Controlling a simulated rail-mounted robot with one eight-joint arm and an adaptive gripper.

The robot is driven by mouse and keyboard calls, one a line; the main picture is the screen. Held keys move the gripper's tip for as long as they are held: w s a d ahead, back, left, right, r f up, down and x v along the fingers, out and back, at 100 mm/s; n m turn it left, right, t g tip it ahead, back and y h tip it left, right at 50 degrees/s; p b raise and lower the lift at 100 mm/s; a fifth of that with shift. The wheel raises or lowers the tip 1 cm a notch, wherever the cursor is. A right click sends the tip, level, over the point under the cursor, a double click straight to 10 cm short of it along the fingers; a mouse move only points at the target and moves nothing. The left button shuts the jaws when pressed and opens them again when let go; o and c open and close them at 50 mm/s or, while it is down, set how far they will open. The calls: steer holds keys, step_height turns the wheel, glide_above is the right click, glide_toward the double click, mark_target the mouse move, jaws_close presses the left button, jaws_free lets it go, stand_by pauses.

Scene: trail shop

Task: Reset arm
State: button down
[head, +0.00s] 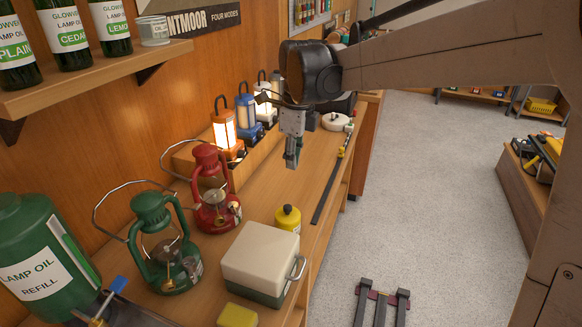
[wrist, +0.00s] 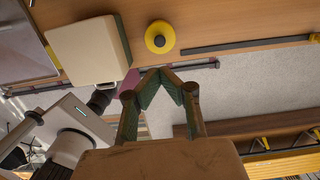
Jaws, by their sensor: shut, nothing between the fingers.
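My gripper (head: 291,163) hangs over the wooden counter in the head view, its fingers pointing down and shut with nothing between them. My arm reaches in from the upper right. In the wrist view, the closed fingertips of my gripper (wrist: 163,72) meet in a point, with the counter edge and the floor beyond them. A yellow-topped canister (head: 288,219) stands on the counter, nearer the camera than the gripper and apart from it. It also shows in the wrist view (wrist: 160,37).
A red lantern (head: 214,195), a green lantern (head: 160,250) and a white-lidded box (head: 262,258) stand on the counter. Lit lamps (head: 224,130) line a riser by the wall. A shelf (head: 95,70) with bottles juts out upper left. Open floor (head: 430,190) lies right of the counter.

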steer(key=shift+r, duration=0.1)
steer(key=s+d+r+n+t+b, duration=0.1)
steer(key=s+d+r+n+t, duration=0.15)
steer(key=s+d+n, duration=0.95)
steer(key=s+d+f+n+t, duration=0.2)
steer(key=s+f+n, duration=0.1)
steer(key=s+n, duration=0.2)
steer(key=s+d+f+n+t+b, duration=0.1)
steer(key=s+f+n, duration=0.3)
steer(key=s, duration=0.4)
steer(key=shift+d+n+t+h, duration=0.4)
steer(key=shift+d+n+t, duration=0.4)
steer(key=shift+d, duration=0.1)
steer(key=c, duration=2.5)
jaws_free()
